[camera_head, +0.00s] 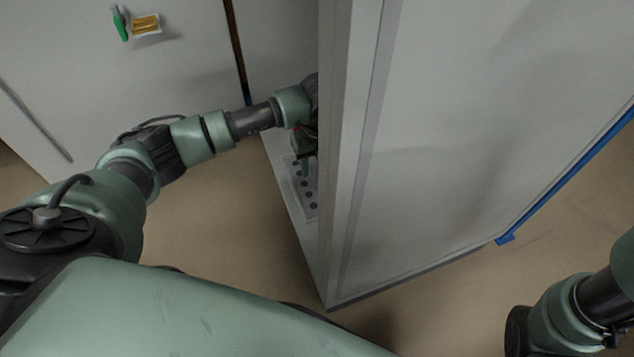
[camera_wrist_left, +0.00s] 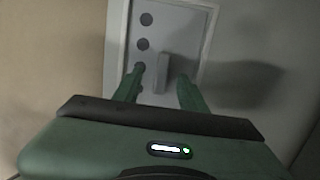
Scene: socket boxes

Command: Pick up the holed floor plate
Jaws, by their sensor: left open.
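The holed floor plate (camera_head: 313,207) is light grey with dark round holes. My right gripper is not in view.
A tall pale wall panel (camera_head: 470,120) stands right beside my left arm and hides part of it. A blue strip (camera_head: 570,183) runs along its lower edge. A green and yellow item (camera_head: 145,25) sits on the pale surface at upper left. Brown floor (camera_head: 230,225) is clear.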

